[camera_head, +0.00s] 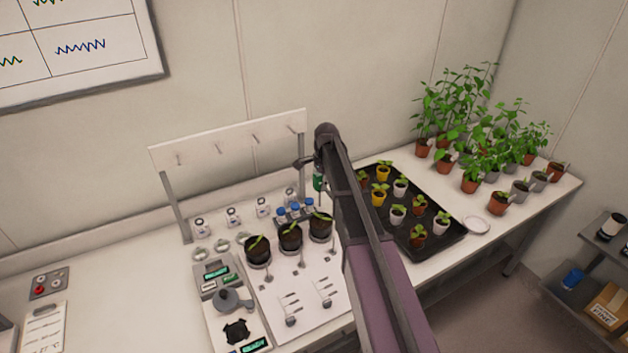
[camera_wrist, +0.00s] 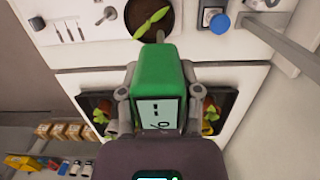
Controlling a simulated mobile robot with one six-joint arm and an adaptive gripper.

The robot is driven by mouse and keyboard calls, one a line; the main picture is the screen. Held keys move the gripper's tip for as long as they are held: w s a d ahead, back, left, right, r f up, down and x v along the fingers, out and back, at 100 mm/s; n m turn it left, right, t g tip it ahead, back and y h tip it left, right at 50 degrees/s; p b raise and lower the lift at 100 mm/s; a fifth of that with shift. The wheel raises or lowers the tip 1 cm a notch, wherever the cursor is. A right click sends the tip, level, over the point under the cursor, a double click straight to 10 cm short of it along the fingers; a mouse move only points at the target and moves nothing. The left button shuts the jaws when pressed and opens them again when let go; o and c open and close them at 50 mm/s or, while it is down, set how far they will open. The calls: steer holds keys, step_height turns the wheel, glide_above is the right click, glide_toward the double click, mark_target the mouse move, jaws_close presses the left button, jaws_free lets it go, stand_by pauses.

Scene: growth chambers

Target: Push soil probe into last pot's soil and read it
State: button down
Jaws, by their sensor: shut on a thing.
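The soil probe has a green body (camera_wrist: 160,75) with a pale display (camera_wrist: 157,113), which seems to show dashes and a percent sign. My gripper (camera_wrist: 160,108) is shut on it, one finger on each side. In the head view the green probe (camera_head: 318,182) hangs above the rightmost of three dark pots (camera_head: 320,229); my arm hides part of it. The other two dark pots (camera_head: 290,238) (camera_head: 257,251) stand to its left, each with a seedling. In the wrist view a pot with dark soil and a seedling (camera_wrist: 152,14) lies beyond the probe. I cannot make out the probe's tip touching soil.
Blue-capped bottles (camera_head: 295,211) stand just behind the pots. A pegged rack (camera_head: 228,142) rises at the back. A black tray (camera_head: 448,246) of small seedling pots is to the right, with taller plants (camera_head: 470,130) beyond. Instruments (camera_head: 232,300) sit at the left.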

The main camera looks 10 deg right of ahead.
steer(key=shift+a, duration=0.1)
stand_by(0.3)
steer(key=shift+a+f+b, duration=0.1)
steer(key=shift+f+b, duration=2.75)
steer(key=shift+b, duration=0.05)
steer(key=shift+f+b, duration=2.4)
steer(key=shift+f, duration=0.05)
steer(key=shift+c, duration=1)
jaws_free()
steer(key=shift+r, duration=0.1)
